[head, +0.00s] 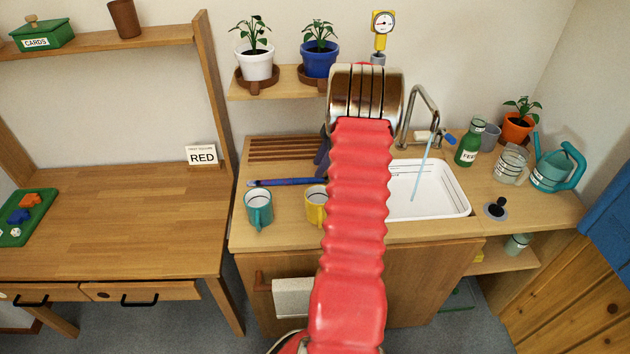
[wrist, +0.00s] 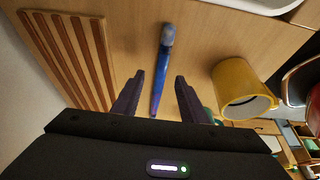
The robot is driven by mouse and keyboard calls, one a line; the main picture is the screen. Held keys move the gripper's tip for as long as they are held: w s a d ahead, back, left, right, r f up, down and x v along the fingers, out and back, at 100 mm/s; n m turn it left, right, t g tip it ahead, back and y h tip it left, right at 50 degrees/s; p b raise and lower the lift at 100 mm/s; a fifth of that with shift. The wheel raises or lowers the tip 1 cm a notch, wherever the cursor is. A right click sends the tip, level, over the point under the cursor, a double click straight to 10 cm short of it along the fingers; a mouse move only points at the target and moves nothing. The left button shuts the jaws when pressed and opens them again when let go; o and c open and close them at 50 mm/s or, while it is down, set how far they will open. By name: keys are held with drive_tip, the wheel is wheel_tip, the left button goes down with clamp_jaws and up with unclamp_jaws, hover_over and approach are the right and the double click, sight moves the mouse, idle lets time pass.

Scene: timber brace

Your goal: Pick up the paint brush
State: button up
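The paint brush (head: 285,182) is a slim blue stick lying on the wooden counter behind the teal mug (head: 258,208). In the wrist view the brush (wrist: 162,70) runs lengthwise between the two dark purple fingers, with space on both sides. My gripper (wrist: 157,82) is open and empty, pointing at the counter over the brush. In the head view my gripper (head: 322,155) is mostly hidden behind my red arm, which also hides the brush's right end. How far the fingertips are above the counter is hard to tell.
A yellow mug (head: 315,206) stands close to the brush; it also shows right of the fingers in the wrist view (wrist: 240,85). A slatted drainer (head: 280,149) lies behind the brush. The white sink (head: 440,203) is to the right, with a tap (head: 425,105).

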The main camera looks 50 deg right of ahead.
sight(315, 180)
idle(0.3)
drive_tip(key=shift+a+x, duration=0.1)
drive_tip(key=shift+x, duration=1.2)
drive_tip(key=shift+a+x, duration=0.15)
drive_tip(key=shift+x, duration=1.15)
drive_tip(key=shift+r, duration=0.1)
drive_tip(key=shift+c, duration=0.4)
clamp_jaws()
